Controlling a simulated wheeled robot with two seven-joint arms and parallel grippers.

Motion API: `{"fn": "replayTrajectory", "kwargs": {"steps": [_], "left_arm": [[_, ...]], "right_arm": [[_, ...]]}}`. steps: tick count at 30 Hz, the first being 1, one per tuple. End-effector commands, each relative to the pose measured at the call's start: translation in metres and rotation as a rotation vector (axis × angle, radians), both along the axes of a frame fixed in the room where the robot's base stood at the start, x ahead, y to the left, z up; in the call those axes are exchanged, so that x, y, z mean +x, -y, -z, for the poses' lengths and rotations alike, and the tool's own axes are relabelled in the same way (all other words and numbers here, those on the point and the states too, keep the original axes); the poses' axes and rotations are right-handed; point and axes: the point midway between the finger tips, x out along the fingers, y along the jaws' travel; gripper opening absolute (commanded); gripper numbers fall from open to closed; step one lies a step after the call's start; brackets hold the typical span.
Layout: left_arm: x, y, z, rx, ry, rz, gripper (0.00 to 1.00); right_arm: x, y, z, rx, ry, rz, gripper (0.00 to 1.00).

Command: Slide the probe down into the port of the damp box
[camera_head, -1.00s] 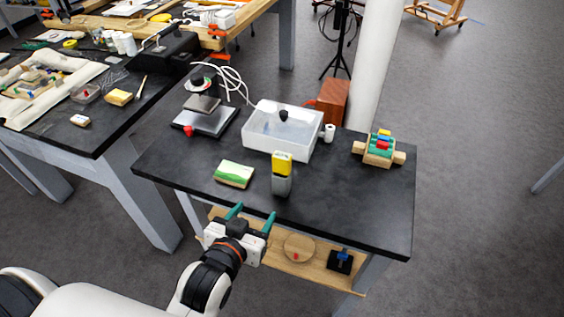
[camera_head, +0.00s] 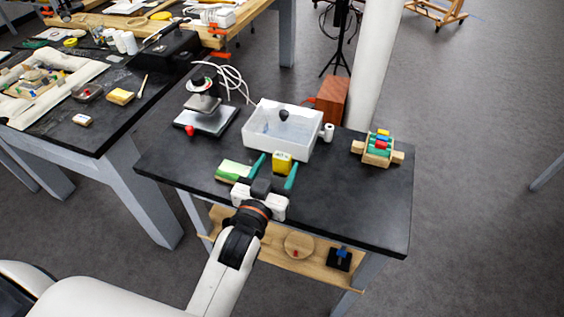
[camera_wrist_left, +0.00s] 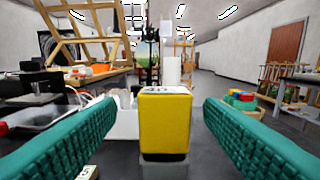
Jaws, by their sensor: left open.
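The probe (camera_head: 282,163) has a yellow block-like top. In the left wrist view the yellow top (camera_wrist_left: 165,122) stands upright above a grey lower part (camera_wrist_left: 165,166). My left gripper (camera_head: 275,171) is open, its teal fingers on either side of the yellow top, with gaps showing on both sides in the wrist view. The gripper hides most of the grey part in the head view. The damp box (camera_head: 258,143) is a white box behind the probe, with a clear top and a dark knob. A small white cylinder (camera_head: 328,132), perhaps the port, is at its right side. My right gripper is out of view.
A green-and-cream block (camera_head: 231,169) lies just left of my gripper. A stand with a metal plate (camera_head: 211,121) and a red knob is left of the box. A wooden holder with coloured pieces (camera_head: 378,150) sits at right. The table's front right is clear.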

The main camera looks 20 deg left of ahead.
Motion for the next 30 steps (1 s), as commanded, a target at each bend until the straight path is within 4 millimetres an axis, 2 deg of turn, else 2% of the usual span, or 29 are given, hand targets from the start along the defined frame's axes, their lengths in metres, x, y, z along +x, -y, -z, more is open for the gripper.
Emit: {"fn": "replayTrajectory", "kwargs": {"steps": [9, 18, 27, 30], "left_arm": [[0.044, 0.005, -0.002, 0.0, 0.002, 0.0, 0.62], [0.048, 0.005, 0.0, -0.001, 0.0, 0.0, 0.62], [0.048, 0.005, 0.0, -0.001, 0.0, 0.0, 0.14], [0.048, 0.005, 0.0, 0.0, 0.001, 0.0, 0.14]], "right_arm": [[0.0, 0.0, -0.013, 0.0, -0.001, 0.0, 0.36], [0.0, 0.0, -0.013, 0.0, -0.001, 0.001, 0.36], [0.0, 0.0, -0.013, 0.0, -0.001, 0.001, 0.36], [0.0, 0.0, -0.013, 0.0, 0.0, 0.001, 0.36]]}}
